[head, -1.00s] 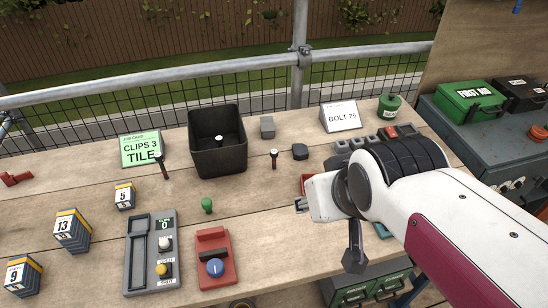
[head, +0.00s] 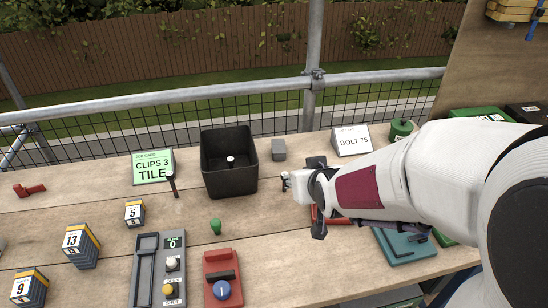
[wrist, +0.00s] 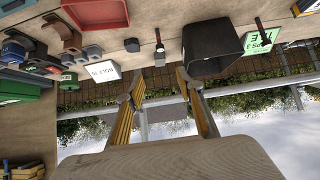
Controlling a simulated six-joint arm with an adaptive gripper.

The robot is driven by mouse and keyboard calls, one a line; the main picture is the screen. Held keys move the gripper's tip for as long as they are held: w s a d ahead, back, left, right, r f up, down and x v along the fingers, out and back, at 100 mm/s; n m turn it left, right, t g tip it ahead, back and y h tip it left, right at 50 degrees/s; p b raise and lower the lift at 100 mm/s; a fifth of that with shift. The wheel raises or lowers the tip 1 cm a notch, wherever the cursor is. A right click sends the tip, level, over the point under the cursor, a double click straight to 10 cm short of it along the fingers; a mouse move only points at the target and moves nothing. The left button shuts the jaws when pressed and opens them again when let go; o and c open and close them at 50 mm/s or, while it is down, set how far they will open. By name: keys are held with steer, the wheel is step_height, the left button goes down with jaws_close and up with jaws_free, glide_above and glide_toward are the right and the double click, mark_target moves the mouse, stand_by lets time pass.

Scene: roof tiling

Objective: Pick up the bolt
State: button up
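A small bolt (head: 285,176) with a pale-topped head stands on the bench right of the black bin (head: 230,182). In the head view, my gripper (head: 291,184) is right beside it and partly hides it. In the wrist view, which is upside down, the bolt (wrist: 159,46) stands beyond and between my gripper's (wrist: 160,76) two spread yellow fingers, with nothing held. I cannot tell whether a finger touches it. A longer dark bolt (head: 171,182) stands left of the bin, and a pale-topped piece (head: 230,159) shows inside the bin.
The BOLT 75 sign (head: 352,141) is at the back right. A green piece (head: 215,226) and a red device (head: 222,278) are in front.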

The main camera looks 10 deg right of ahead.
steer(key=w+f+t, duration=0.1)
steer(key=w+f, duration=0.2)
steer(key=f, duration=0.1)
steer(key=w+f+t, duration=0.1)
steer(key=w+f, duration=0.2)
steer(key=f, duration=0.1)
steer(key=w+f+t, duration=0.2)
steer(key=w+f, duration=0.1)
steer(key=f, duration=0.2)
steer(key=shift+w+d, duration=0.2)
steer(key=shift+d, duration=0.05)
steer(key=shift+f+t, duration=0.3)
steer(key=shift+f, duration=0.4)
steer(key=shift+x, duration=1.25)
steer(key=shift+w, duration=0.1)
steer(key=shift+a+x, duration=0.1)
steer(key=shift+x, duration=1.15)
steer(key=shift+a+x, duration=0.15)
steer(key=shift+x, duration=1.1)
jaws_close()
